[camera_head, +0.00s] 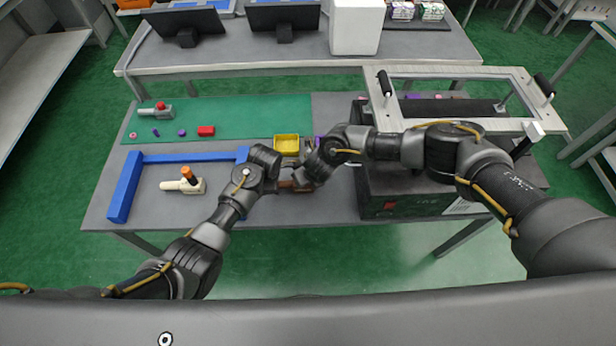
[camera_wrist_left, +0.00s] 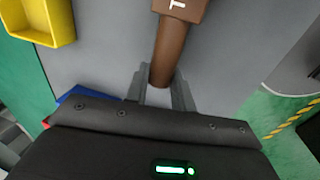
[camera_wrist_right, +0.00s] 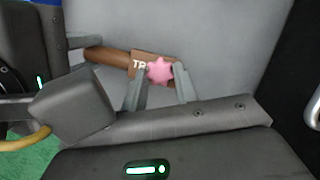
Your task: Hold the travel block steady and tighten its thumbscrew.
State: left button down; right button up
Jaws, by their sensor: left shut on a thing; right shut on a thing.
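The travel block (camera_wrist_right: 145,58) is brown, with white lettering partly covered, and has a round brown handle bar (camera_wrist_left: 172,45). A pink star-shaped thumbscrew (camera_wrist_right: 159,70) sits on the block's face. My left gripper (camera_wrist_left: 160,84) is shut on the end of the handle bar. My right gripper (camera_wrist_right: 158,82) has its two fingers on either side of the thumbscrew, shut on it. In the head view the block (camera_head: 290,185) shows only as a small brown patch, mostly hidden by my wrists.
A yellow bin (camera_head: 286,140) stands just behind the grippers. A blue angled bar (camera_head: 125,188) and an orange-tipped lever clamp (camera_head: 184,181) lie to the left. A dark machine with a light frame (camera_head: 450,75) fills the right side. A green mat (camera_head: 240,110) holds small parts.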

dwell(0.4)
jog(key=o, duration=1)
jog(key=v, duration=1.2)
jog(key=shift+w, duration=0.1)
